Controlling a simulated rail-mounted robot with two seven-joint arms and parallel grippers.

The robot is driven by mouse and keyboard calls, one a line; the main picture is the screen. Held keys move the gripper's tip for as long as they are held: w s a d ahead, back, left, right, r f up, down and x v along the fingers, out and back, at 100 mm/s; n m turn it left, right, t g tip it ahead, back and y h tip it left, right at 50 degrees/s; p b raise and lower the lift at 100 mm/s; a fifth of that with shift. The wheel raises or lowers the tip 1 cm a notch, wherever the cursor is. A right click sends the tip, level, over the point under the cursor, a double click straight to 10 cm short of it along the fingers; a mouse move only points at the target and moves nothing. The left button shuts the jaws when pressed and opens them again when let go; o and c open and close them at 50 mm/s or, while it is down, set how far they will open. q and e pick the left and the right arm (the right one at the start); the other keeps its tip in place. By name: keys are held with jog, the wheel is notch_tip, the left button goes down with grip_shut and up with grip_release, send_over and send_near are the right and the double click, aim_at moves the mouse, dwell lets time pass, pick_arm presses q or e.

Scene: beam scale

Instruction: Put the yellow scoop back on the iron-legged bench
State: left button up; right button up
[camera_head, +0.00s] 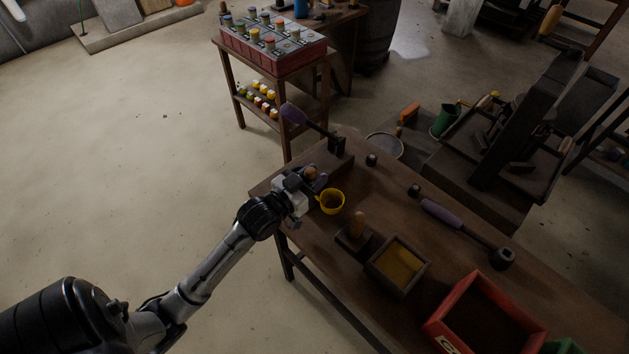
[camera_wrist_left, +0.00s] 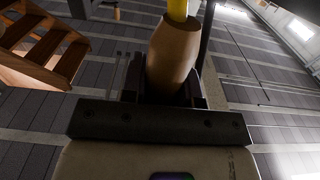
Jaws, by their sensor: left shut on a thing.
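The yellow scoop (camera_head: 332,203) has a round cup and a wooden handle. My right gripper is not in view.
A small rack (camera_head: 272,67) stands behind. A beam scale (camera_head: 520,125) stands right.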

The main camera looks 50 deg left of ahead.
pick_arm(q)
jog(key=shift+f, duration=1)
jog(key=o, duration=1)
jog(key=shift+r, duration=0.2)
jog(key=s, duration=1.2)
jog(key=s+d+f+g, duration=0.4)
jog(key=f, duration=0.1)
jog(key=s+d+f+m+g, duration=0.1)
jog(key=s+d+f+g, duration=0.3)
jog(key=s+f+g, duration=0.1)
jog(key=s+d+f+m+g, duration=0.1)
jog(key=s+d+f+g, duration=0.3)
jog(key=s+f+g, duration=0.1)
jog(key=shift+d+f+b, duration=0.3)
jog(key=shift+d+f, duration=0.05)
jog(key=shift+f, duration=0.15)
